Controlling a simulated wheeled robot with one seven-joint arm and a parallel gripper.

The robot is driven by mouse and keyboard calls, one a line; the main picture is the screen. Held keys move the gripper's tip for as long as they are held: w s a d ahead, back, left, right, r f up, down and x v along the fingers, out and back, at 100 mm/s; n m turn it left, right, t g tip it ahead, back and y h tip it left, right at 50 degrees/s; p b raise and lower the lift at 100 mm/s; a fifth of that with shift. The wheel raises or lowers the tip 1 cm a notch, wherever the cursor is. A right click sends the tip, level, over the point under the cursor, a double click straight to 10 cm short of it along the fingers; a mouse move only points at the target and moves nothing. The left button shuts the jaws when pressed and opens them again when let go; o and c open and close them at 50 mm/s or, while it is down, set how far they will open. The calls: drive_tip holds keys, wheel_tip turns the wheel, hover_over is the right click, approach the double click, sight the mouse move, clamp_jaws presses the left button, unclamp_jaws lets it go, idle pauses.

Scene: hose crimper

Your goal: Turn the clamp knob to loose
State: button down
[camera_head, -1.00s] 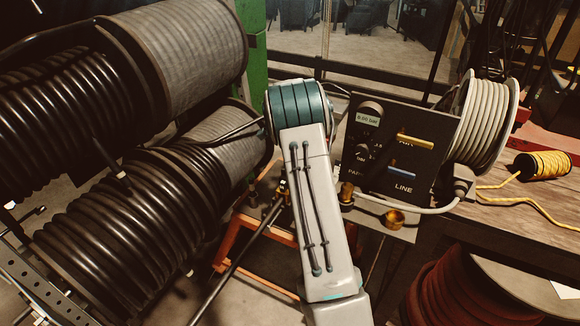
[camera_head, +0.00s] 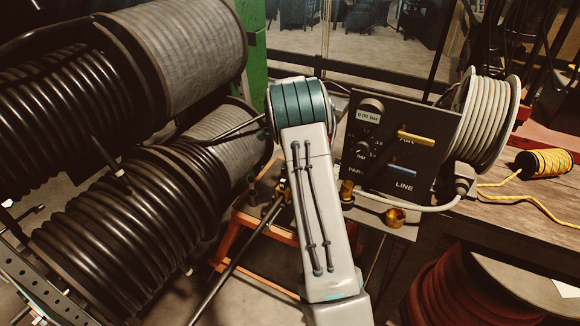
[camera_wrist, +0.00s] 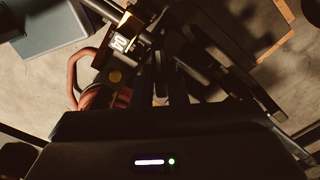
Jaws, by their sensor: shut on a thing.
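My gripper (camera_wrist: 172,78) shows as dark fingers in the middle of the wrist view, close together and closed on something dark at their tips. The view is dim, and I cannot make out the outline of the clamp knob there. Metal bars and a bracket (camera_wrist: 122,43) with a light label lie just beyond and left of the fingers. In the head view my own arm hides the gripper and whatever it holds. The black control panel (camera_head: 428,152) stands right of my arm, with a gauge display (camera_head: 368,116) that seems to read 0.00 bar.
Large black hose reels (camera_head: 125,220) fill the left side. An orange frame (camera_head: 228,255) stands low behind my arm. A brass fitting (camera_head: 396,217) sits below the panel. A grey hose reel (camera_head: 483,120) and yellow cord spool (camera_head: 543,163) are on the right.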

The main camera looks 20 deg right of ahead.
drive_tip(key=n+b, duration=0.1)
drive_tip(key=n, duration=0.6)
drive_tip(key=shift+f+b, duration=0.1)
drive_tip(key=shift+b, duration=0.3)
drive_tip(key=n+b, duration=0.1)
drive_tip(key=n, duration=0.5)
drive_tip(key=shift+n, duration=0.4)
drive_tip(key=n, duration=0.7)
drive_tip(key=shift+s, duration=0.1)
drive_tip(key=n, duration=0.6)
drive_tip(key=shift+n, duration=0.4)
drive_tip(key=c, duration=1.4)
unclamp_jaws()
drive_tip(key=shift+c, duration=0.2)
